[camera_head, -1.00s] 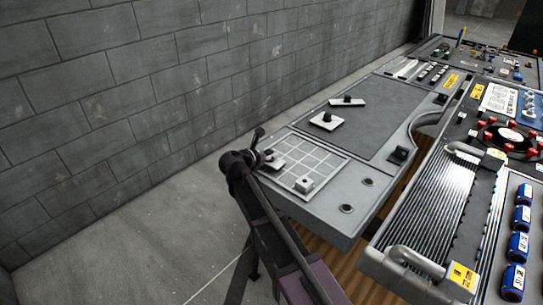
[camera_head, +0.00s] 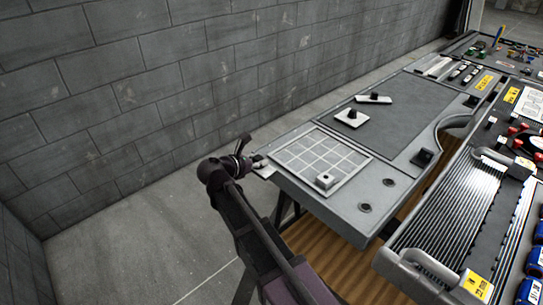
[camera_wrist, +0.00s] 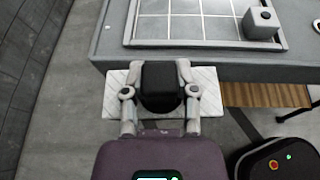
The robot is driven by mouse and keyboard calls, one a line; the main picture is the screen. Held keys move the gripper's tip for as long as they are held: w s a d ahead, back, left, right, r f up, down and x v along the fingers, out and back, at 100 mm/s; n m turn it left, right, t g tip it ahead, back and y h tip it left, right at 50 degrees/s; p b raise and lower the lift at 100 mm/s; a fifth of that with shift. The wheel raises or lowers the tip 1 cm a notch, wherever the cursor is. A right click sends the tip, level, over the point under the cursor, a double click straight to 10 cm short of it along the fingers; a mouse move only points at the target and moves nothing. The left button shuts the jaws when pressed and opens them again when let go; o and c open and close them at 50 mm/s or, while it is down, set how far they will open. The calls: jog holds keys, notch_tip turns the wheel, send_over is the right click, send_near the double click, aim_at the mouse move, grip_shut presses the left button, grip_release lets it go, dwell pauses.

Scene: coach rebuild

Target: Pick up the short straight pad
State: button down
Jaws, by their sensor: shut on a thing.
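My gripper (camera_wrist: 160,88) is shut on the black knob (camera_wrist: 161,80) of a white quilted pad (camera_wrist: 207,92). The pad lies flat under the fingers, its two ends sticking out on either side, just off the table's edge in the wrist view. In the head view my gripper (camera_head: 243,161) is at the table's left corner, and a small part of the white pad (camera_head: 262,170) shows beside it. The rest of the pad is hidden by my gripper.
A gridded tray (camera_head: 355,172) with a small grey block (camera_head: 325,181) lies on the grey table (camera_head: 310,198). Two more white pads with black knobs, one squarish (camera_head: 345,121) and one narrow (camera_head: 382,100), rest on the dark mat (camera_head: 415,118). A block wall (camera_head: 150,80) runs along the left.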

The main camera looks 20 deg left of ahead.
jog(key=shift+s+a+r, duration=0.1)
jog(key=shift+s+a, duration=0.2)
jog(key=shift+s, duration=0.35)
